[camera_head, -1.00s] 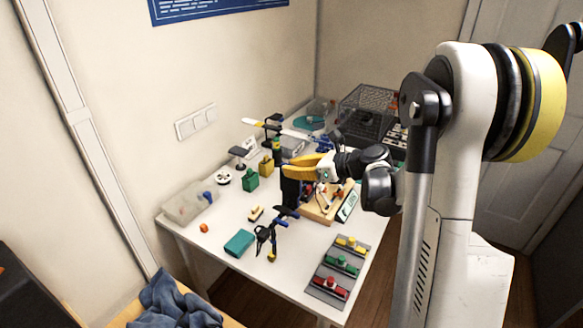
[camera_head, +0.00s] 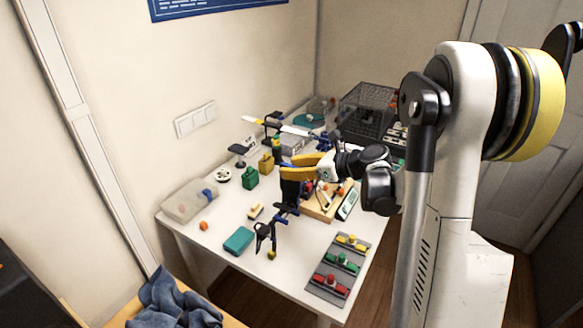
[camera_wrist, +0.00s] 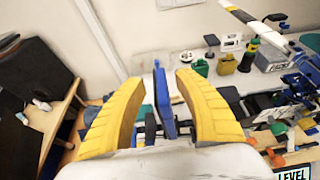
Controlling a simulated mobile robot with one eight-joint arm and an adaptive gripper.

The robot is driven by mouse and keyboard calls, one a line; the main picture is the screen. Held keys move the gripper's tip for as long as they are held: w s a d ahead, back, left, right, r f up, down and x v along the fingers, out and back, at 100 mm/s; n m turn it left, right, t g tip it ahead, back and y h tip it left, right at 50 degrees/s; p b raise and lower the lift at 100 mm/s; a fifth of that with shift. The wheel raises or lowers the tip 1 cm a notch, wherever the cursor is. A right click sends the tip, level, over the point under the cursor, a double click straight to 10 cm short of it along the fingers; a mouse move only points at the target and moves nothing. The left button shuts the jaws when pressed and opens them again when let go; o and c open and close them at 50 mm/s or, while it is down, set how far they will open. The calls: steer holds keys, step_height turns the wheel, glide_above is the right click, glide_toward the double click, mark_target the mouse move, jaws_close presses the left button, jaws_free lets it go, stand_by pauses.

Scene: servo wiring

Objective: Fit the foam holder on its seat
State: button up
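My gripper (camera_head: 300,167) is at the near left side of the wooden-framed unit, with its two yellow fingers spread. In the wrist view my gripper (camera_wrist: 160,100) has a thin blue upright plate (camera_wrist: 162,92) between its fingers, with gaps visible on both sides. In the head view a dark upright panel (camera_head: 290,192) stands just below the fingers, its top partly hidden by them; it may be the same piece. I cannot tell for certain which piece is the foam holder, and its seat cannot be made out.
The wooden-framed unit (camera_head: 318,212) carries small parts and a LEVEL display (camera_head: 347,204). A black-and-blue stand (camera_head: 265,235), teal box (camera_head: 239,240) and grey tray (camera_head: 338,268) with coloured parts are nearer.

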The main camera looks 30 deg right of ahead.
steer(key=v, duration=1.2)
steer(key=s+a+n+g+h, duration=0.2)
steer(key=s+a+n, duration=0.2)
steer(key=a+n, duration=0.25)
steer(key=s+a+n+g+h, duration=0.1)
steer(key=s+a+n+g, duration=0.15)
steer(key=a+n, duration=0.45)
steer(key=s+a+f+n+h, duration=0.2)
steer(key=s+a+n+h, duration=0.2)
steer(key=s+n, duration=0.7)
steer(key=a+n, duration=0.1)
steer(key=n, duration=0.3)
steer(key=shift+s+a+n+h+b, duration=0.3)
steer(key=shift+s+a+n+b, duration=0.05)
steer(key=shift+t, duration=0.25)
